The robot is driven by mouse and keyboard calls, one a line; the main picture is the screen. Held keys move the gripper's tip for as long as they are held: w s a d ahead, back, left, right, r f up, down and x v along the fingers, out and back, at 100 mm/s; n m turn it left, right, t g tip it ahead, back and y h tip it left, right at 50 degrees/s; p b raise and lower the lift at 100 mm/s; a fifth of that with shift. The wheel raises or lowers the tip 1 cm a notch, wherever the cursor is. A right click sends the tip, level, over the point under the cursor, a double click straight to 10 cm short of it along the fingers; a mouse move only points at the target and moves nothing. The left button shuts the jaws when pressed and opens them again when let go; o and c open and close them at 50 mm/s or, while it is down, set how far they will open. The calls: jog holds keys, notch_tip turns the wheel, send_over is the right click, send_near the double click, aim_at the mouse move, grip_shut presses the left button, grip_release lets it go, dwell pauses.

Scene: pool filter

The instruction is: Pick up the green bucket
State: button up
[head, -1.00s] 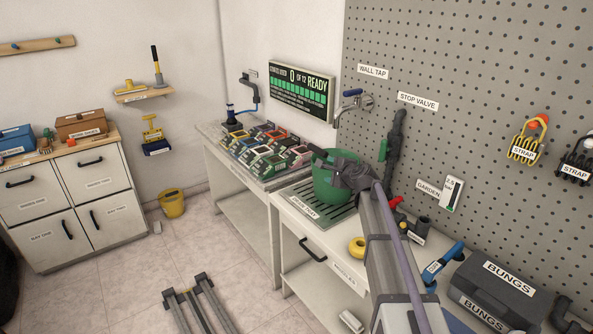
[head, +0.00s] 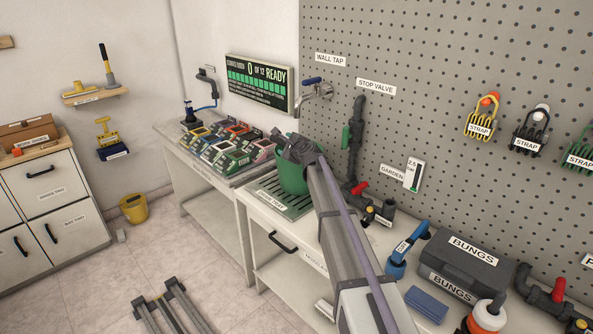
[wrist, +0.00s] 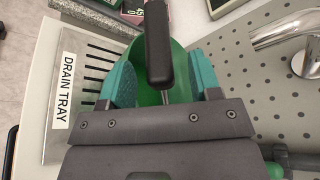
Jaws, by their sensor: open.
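The green bucket (head: 291,180) stands on the drain tray (head: 268,199) on the bench, below the wall tap (head: 318,91). My gripper (head: 291,146) is at the top of the bucket, and my arm hides the bucket's right side. In the wrist view my gripper (wrist: 161,85) is open with its two teal-padded fingers apart. The bucket's black handle grip (wrist: 158,45) shows between the fingers, with the green bucket interior (wrist: 178,62) below it. I cannot tell whether either finger touches the handle.
Several small boxes (head: 228,146) sit on the left bench under the counter sign (head: 259,82). A stop valve pipe (head: 355,135) stands right of the bucket. A dark bungs box (head: 464,264) is at the right. A yellow bucket (head: 134,209) is on the floor, which has free room.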

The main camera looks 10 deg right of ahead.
jog(key=x, duration=0.3)
jog(key=shift+w+f, duration=0.1)
jog(key=shift+f, duration=0.05)
grip_shut()
